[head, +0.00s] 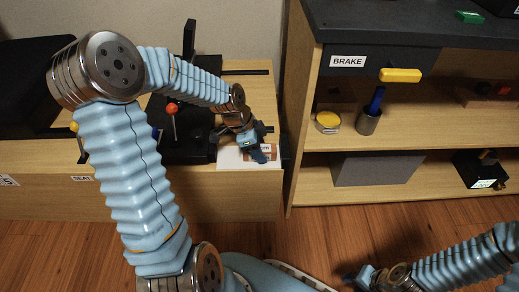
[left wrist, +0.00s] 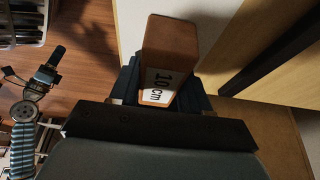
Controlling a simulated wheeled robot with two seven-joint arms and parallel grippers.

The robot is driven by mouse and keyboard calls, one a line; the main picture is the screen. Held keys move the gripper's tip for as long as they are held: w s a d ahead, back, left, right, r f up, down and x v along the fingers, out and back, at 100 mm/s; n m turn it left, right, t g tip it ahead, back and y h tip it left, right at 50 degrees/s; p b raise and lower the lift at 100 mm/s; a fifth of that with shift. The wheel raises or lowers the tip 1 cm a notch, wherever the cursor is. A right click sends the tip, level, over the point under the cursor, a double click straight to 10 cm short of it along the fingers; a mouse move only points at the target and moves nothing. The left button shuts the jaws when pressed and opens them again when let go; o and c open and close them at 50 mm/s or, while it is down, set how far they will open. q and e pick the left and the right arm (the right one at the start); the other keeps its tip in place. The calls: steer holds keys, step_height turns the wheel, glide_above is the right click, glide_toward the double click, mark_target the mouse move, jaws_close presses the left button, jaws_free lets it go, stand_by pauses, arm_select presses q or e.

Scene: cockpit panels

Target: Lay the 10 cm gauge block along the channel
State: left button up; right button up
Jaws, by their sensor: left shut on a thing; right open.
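The 10 cm gauge block (left wrist: 170,45) is a brown block with a white "10 cm" label, held between the dark fingers of my left gripper (left wrist: 165,90). In the head view my left gripper (head: 258,152) is shut on the block, whose labelled end (head: 265,147) shows just beyond it. The gripper is over a white sheet (head: 232,160) at the right end of the wooden bench. Whether the block touches anything below is hard to tell. I cannot make out the channel for certain. My right gripper (head: 364,279) is open and empty, low at the bottom right.
A black base with a red-knobbed lever (head: 172,108) stands just left of the gripper. The shelf unit to the right carries a BRAKE drawer with a yellow handle (head: 400,75), a yellow-topped tin (head: 328,122) and a pen cup (head: 368,123).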

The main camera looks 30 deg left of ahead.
arm_select(q)
steer(key=shift+f, duration=0.1)
steer(key=o, duration=1.2)
steer(key=p+v, duration=0.2)
steer(key=v, duration=0.9)
steer(key=shift+s+a+r, duration=0.15)
steer(key=shift+r, duration=0.5)
steer(key=shift+f, duration=0.1)
